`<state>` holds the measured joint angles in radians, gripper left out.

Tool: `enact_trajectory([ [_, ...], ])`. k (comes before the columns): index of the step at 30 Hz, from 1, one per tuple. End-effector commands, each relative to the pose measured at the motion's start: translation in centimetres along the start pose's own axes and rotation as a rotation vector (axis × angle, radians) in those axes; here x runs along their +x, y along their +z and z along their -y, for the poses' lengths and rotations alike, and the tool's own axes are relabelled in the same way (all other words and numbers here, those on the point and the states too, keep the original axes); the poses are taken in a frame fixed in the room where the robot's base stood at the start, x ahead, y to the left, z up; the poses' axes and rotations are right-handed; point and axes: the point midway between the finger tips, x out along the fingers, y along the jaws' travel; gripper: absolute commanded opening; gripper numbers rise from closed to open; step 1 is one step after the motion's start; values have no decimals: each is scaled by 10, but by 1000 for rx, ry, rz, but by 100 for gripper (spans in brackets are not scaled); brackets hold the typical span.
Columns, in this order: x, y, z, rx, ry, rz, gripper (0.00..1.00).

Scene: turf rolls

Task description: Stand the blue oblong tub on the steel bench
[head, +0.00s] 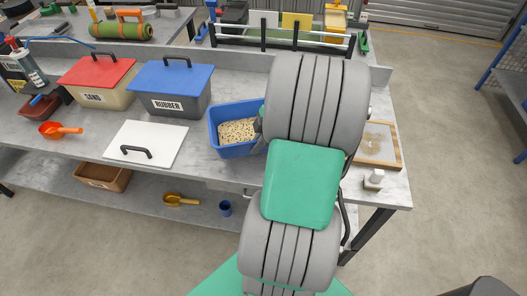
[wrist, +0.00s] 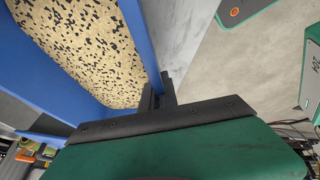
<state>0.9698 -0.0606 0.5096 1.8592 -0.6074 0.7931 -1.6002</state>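The blue oblong tub (head: 228,149) is at the middle of the grey steel bench (head: 190,200), left of my arm. It looks upright and holds pale granules with dark flecks. My arm hides its right end. In the wrist view the tub's blue wall (wrist: 143,35) runs down to my gripper (wrist: 158,92). The two dark fingers are close together, one on each side of that wall, and look closed on it. In the head view my gripper is mostly hidden behind my arm. I cannot tell whether the tub's base touches the bench.
A white lid (head: 135,144), a red-lidded sand bin (head: 97,80) and a blue-lidded rubber bin (head: 170,86) stand left of the tub. An orange scoop (head: 60,130) lies farther left. A wood-framed tray (head: 378,145) and small pale-topped object (head: 374,178) are on the right.

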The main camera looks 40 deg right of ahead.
Motion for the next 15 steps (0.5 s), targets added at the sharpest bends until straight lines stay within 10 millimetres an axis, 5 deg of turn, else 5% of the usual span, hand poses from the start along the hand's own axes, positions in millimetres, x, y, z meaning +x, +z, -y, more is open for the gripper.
enact_trajectory([
  [7,16,34,3,1,4,1,0],
  [15,44,45,7,-3,6,2,0],
])
